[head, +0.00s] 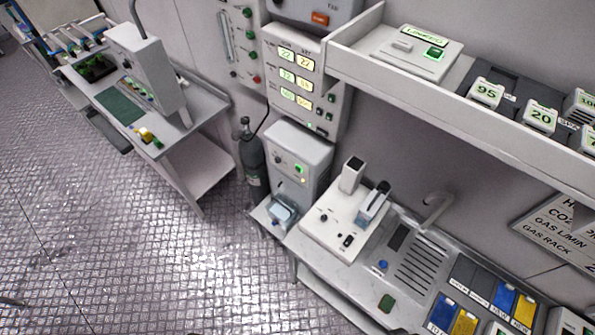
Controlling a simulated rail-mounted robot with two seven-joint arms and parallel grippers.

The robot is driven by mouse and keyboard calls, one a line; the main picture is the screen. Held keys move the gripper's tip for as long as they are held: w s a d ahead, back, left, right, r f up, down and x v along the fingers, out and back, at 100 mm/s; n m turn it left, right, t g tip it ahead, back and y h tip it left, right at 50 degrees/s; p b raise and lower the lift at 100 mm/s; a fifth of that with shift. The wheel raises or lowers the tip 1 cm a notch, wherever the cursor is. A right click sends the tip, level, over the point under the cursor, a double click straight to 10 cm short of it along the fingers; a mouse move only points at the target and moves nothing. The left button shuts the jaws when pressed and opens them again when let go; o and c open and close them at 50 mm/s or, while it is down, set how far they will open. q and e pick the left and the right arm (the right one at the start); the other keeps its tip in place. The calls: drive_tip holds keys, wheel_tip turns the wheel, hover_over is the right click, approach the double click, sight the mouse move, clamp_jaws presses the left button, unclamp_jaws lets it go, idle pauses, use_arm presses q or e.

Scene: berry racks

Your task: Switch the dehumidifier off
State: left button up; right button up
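A pale grey upright box (300,150) with a small lit green light and a dark knob on its front stands near the middle of the head view, against the wall. It looks like the dehumidifier, but I can read no label on it. A small tray with a clear bluish container (283,212) sits low at its front. The green light is lit. Neither of my grippers shows in this view.
A dark gas cylinder (252,155) stands left of the box. A white bench device (335,228) and a sink counter are to its right. A shelf (470,112) juts out above. A cart (200,119) stands at left. The patterned floor in front is clear.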

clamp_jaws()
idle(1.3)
